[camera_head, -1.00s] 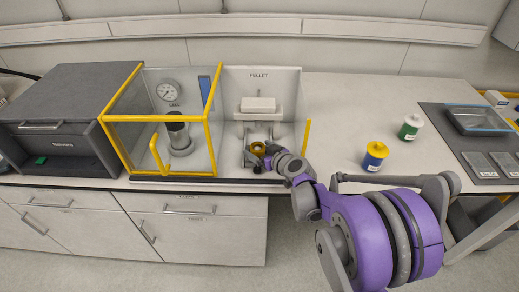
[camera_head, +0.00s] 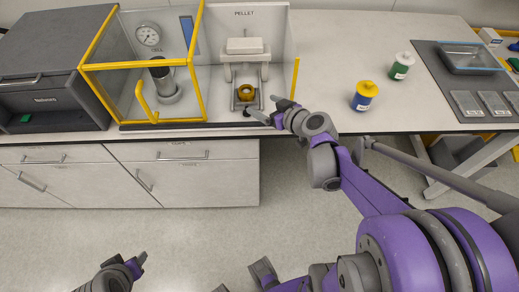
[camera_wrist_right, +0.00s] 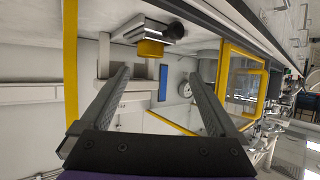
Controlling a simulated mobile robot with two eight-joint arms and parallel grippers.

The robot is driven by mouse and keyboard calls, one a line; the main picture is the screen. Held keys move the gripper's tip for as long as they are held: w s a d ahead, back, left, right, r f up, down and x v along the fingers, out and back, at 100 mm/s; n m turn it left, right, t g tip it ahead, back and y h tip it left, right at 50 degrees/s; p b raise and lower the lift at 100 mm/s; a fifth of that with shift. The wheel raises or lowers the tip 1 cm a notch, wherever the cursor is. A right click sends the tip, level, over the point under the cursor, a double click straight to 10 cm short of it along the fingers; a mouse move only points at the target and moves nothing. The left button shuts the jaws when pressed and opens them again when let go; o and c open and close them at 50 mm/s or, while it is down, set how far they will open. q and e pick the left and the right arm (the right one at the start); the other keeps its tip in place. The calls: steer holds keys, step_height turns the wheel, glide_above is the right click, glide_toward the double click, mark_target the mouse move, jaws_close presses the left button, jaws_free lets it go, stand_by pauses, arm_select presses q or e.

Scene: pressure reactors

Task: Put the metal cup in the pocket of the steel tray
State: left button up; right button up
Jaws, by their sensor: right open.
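The metal cup (camera_head: 246,92), short, round and brass-yellow, stands upright at the front of the pellet station. It also shows in the right wrist view (camera_wrist_right: 151,49), which is upside down. The steel tray (camera_head: 246,105) is under it, with a dark round knob at its front. The cup appears to be over the tray's pocket; how deep it sits cannot be told. My right gripper (camera_head: 263,107) is open and empty, in front and to the right of the cup, apart from it. A part of my left arm (camera_head: 110,274) shows at the bottom left; its jaws are unclear.
The pellet station (camera_head: 272,30) has a white back wall and a yellow edge post (camera_head: 295,88) on its right. A yellow-framed glass cell (camera_head: 140,66) stands to its left. Blue (camera_head: 364,99) and green (camera_head: 401,67) jars stand on clear bench to the right.

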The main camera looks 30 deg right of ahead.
steer(key=s+a+f+g+y, duration=0.2)
steer(key=s+a+g, duration=0.15)
steer(key=a, duration=0.55)
steer(key=s+a+f+g+h, duration=0.1)
steer(key=s+a+f+g, duration=0.1)
steer(key=s, duration=0.5)
steer(key=s+a+f+g+h, duration=0.2)
steer(key=s+a, duration=0.1)
steer(key=s, duration=0.4)
steer(key=shift+s+a+f+m, duration=0.2)
steer(key=shift+s+a+m, duration=0.05)
steer(key=shift+s+m, duration=0.05)
